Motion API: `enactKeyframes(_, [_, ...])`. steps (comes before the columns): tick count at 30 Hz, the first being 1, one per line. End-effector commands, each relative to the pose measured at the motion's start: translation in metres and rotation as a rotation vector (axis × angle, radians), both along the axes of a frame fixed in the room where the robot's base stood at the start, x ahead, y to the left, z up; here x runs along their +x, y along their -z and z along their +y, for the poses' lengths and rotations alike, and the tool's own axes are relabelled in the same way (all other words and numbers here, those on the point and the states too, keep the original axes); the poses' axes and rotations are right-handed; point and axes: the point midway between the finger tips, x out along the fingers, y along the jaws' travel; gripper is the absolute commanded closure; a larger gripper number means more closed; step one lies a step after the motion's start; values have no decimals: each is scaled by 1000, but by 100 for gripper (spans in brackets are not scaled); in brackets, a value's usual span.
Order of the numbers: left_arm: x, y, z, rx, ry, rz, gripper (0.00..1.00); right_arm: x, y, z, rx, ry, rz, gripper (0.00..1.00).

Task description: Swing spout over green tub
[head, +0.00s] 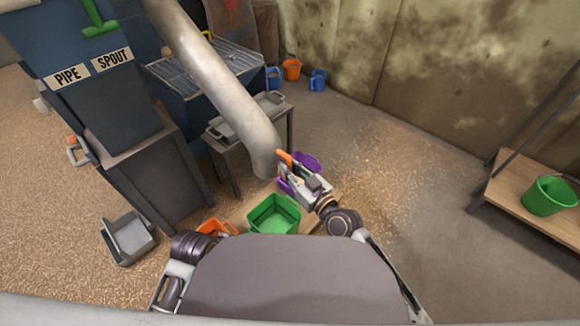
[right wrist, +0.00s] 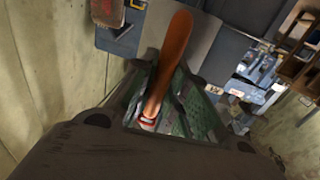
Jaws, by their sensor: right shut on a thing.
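The spout is a thick grey pipe (head: 222,85) that slopes down from the top. Its lower end hangs just beyond the green tub in the picture; whether it is above the tub I cannot tell. An orange handle (head: 284,156) sticks out beside that end. My right gripper (head: 290,172) is shut on this handle, which also shows between the fingers in the right wrist view (right wrist: 171,60). A purple tub (head: 308,160) is partly hidden behind my right gripper. My left gripper is out of view.
An orange tub (head: 213,229) is left of the green one, partly hidden by my arm. A dark cabinet labelled PIPE and SPOUT (head: 85,85) stands at left. A grey bin (head: 130,238) is on the floor. A wooden shelf (head: 515,190) holds a green bucket (head: 549,196).

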Motion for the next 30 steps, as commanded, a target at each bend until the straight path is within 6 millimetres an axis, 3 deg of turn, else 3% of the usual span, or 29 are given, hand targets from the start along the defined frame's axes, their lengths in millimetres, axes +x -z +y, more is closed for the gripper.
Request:
enactKeyframes(5, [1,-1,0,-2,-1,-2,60,0,-1,0,-2,0,-4,100])
enactKeyframes(6, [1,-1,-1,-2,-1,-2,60,0,-1,0,-2,0,-4,83])
enactKeyframes(11, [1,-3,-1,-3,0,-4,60,0,-1,0,0,0,-3,63])
enactKeyframes(30, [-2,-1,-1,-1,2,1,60,-8,1,-7,-2,1,-1,63])
